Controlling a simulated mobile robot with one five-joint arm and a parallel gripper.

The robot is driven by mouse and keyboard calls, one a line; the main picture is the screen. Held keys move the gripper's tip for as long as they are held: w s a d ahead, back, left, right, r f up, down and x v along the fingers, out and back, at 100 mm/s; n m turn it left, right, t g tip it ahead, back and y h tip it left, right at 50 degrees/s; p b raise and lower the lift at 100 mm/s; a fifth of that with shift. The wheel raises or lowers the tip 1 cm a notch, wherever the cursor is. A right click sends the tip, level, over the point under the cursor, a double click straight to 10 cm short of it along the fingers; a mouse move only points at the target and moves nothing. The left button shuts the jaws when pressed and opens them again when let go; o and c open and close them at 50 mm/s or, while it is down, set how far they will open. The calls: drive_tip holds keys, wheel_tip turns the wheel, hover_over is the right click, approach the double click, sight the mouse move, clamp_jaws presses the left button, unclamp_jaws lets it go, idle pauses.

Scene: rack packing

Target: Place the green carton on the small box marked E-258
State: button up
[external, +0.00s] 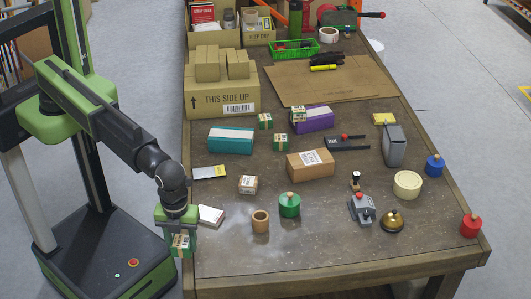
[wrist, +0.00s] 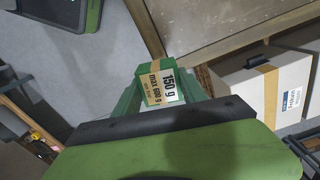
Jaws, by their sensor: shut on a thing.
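My gripper (external: 178,232) is shut on a green carton (external: 180,246) with a pale printed label. It holds the carton past the table's left edge, over my base. In the wrist view the same carton (wrist: 158,84) sits between the fingers, its label reading "150 g" and "max 600 g". The mark E-258 is not readable on any box. Labelled boxes on the table include a brown box (external: 310,164) in the middle and a small box (external: 248,184) left of it.
A white box (external: 210,216) lies near the left table edge (external: 188,200). A wooden cup (external: 260,221), green knobbed weight (external: 290,205), teal box (external: 230,140), stapler-like grey device (external: 361,208) and brass bell (external: 391,220) stand around. The front of the table is clear.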

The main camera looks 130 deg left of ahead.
drive_tip(key=w+a+r+p, duration=0.2)
drive_tip(key=a+r+p, duration=0.1)
drive_tip(key=a, duration=1.5)
drive_tip(key=w+a+r+p, duration=0.2)
drive_tip(key=a+r+p, duration=0.1)
drive_tip(key=a, duration=1.6)
drive_tip(key=n+b, duration=0.2)
drive_tip(key=b, duration=0.4)
hover_over(302, 158)
drive_tip(key=f, duration=0.6)
drive_tip(key=shift+w+d+f, duration=0.15)
drive_tip(key=shift+d, duration=0.25)
drive_tip(key=shift+a, duration=0.4)
wheel_tip(302, 158, down, 4)
drive_tip(key=b, duration=0.4)
drive_tip(key=shift+f, duration=0.15)
drive_tip(key=shift+d+r, duration=0.1)
drive_tip(key=shift+r, duration=0.1)
drive_tip(key=shift+f, duration=0.15)
drive_tip(key=o, duration=1.5)
